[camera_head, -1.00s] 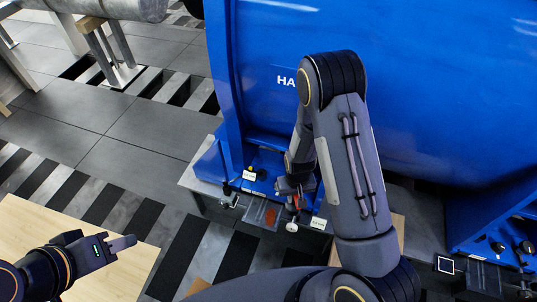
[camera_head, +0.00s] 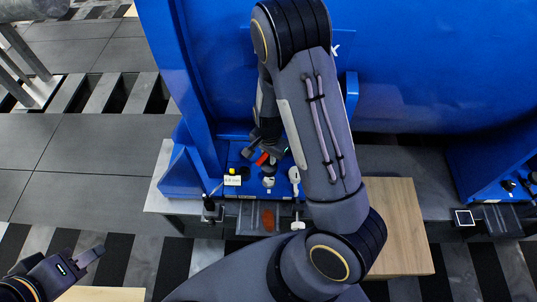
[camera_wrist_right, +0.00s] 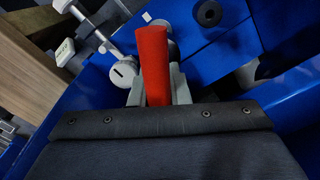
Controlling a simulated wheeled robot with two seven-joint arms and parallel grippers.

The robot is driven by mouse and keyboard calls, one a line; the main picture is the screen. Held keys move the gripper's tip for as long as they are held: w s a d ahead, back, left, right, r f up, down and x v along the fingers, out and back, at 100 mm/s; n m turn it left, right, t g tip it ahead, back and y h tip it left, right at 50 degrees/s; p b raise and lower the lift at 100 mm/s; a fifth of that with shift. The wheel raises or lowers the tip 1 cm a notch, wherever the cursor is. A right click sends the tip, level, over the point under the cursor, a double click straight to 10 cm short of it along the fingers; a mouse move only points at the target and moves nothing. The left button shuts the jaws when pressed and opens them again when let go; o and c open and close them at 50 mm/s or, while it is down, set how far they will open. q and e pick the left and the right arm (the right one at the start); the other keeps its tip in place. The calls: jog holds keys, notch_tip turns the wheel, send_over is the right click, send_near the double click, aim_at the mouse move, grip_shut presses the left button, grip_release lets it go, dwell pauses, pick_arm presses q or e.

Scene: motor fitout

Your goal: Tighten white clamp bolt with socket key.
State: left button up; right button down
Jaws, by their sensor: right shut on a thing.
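My right gripper (camera_head: 262,153) is shut on a red-handled tool (camera_head: 262,159), which looks like the socket key. In the right wrist view the red handle (camera_wrist_right: 154,60) stands between the grey fingers (camera_wrist_right: 158,88), and its working end is hidden. A pale round clamp part (camera_head: 294,175) is just right of the gripper in the head view. A slotted pale round piece (camera_wrist_right: 123,73) shows beside the handle in the right wrist view. I cannot tell which part is the white clamp bolt. My left gripper (camera_head: 90,256) is empty, low at the left, far from the clamp.
The big blue motor housing (camera_head: 420,70) rises behind the work spot, with a blue base ledge (camera_head: 245,190) below. A tray with a reddish item (camera_head: 268,219) sits in front. A wooden board (camera_head: 405,230) is at right.

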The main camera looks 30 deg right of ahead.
aim_at(269, 165)
jog(key=n, duration=0.4)
jog(key=shift+f+b, duration=0.1)
jog(key=shift+b, duration=0.2)
jog(key=n, duration=0.4)
jog(key=shift+n+b, duration=0.3)
jog(key=shift+n, duration=0.1)
jog(key=n, duration=0.6)
jog(key=shift+f+n+b, duration=0.25)
jog(key=shift+n+b, duration=0.3)
jog(key=shift+n, duration=0.05)
jog(key=shift+f+b, duration=2.05)
jog(key=shift+f, duration=0.45)
jog(key=shift+f+b, duration=1.3)
jog(key=shift+f, duration=0.1)
